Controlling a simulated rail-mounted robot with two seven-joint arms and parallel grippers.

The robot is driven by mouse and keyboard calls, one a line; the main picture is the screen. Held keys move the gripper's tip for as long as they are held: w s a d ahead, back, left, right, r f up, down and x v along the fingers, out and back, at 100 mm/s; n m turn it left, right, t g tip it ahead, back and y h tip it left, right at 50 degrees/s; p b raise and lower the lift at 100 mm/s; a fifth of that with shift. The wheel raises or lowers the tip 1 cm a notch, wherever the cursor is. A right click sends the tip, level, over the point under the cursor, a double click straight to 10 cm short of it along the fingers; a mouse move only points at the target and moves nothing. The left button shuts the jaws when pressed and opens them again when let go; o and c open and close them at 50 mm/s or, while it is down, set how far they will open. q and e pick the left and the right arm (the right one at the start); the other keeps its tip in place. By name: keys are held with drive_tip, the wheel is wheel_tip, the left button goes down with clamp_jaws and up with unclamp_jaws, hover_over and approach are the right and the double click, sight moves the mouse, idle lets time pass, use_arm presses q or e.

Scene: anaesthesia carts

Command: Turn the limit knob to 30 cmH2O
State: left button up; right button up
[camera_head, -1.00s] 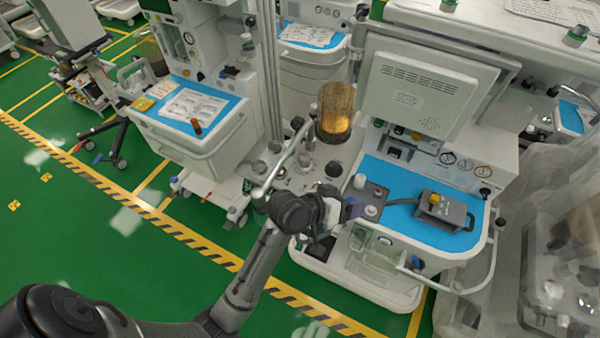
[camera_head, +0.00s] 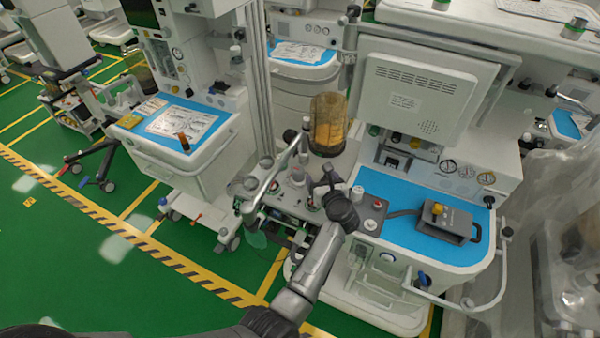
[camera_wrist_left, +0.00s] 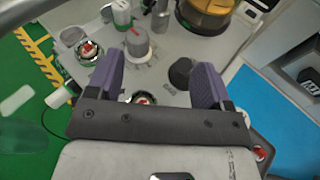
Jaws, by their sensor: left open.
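The cart's panel (camera_wrist_left: 200,42) lies under my left gripper (camera_wrist_left: 158,78). A grey knob (camera_wrist_left: 137,42) with a red mark stands ahead of the gap between the fingers, nearer the left finger. A dark knob (camera_wrist_left: 180,72) sits close to the inner side of the right finger. I cannot tell from any readable label which one is the limit knob, and no scale is legible. My right gripper is not in view.
An amber cylindrical canister (camera_head: 328,122) stands behind the gripper. A jointed metal arm (camera_head: 275,178) rises to its left. A blue work surface (camera_head: 390,190) with a grey boxed device (camera_head: 446,220) lies to the right. Chrome-ringed round parts (camera_wrist_left: 88,50) sit on the panel.

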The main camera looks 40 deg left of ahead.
sight(298, 170)
use_arm(q)
drive_tip(key=shift+s+a+f+n+g, duration=0.15)
drive_tip(key=shift+s+f+n+g, duration=0.7)
drive_tip(key=shift+f+n, duration=0.2)
drive_tip(key=shift+a+f+g, duration=0.1)
drive_tip(key=shift+f+g, duration=0.25)
drive_tip(key=shift+a+f+b, duration=0.25)
drive_tip(key=shift+a+b, duration=0.05)
drive_tip(key=b+x, duration=0.6)
drive_tip(key=x, duration=0.5)
drive_tip(key=shift+f, duration=0.15)
drive_tip(key=shift+b+x, duration=0.8)
drive_tip(key=shift+x, duration=0.05)
drive_tip(key=shift+w, duration=0.1)
drive_tip(key=shift+c, duration=0.2)
drive_tip(key=c, duration=0.9)
drive_tip(key=m+t+h+p, duration=0.1)
drive_tip(key=p, duration=0.1)
drive_tip(key=m+t+h+p, duration=0.1)
drive_tip(key=p, duration=0.2)
drive_tip(key=m+t+h+p, duration=0.1)
drive_tip(key=p, duration=0.1)
drive_tip(key=shift+s+a+r+m+p, duration=0.15)
drive_tip(key=shift+s+r+m+p, duration=0.1)
drive_tip(key=shift+r+p, duration=0.05)
drive_tip(key=shift+f+m+t+h+p, duration=0.2)
drive_tip(key=shift+m+t+h+p, duration=0.2)
drive_tip(key=shift+t+p, duration=0.1)
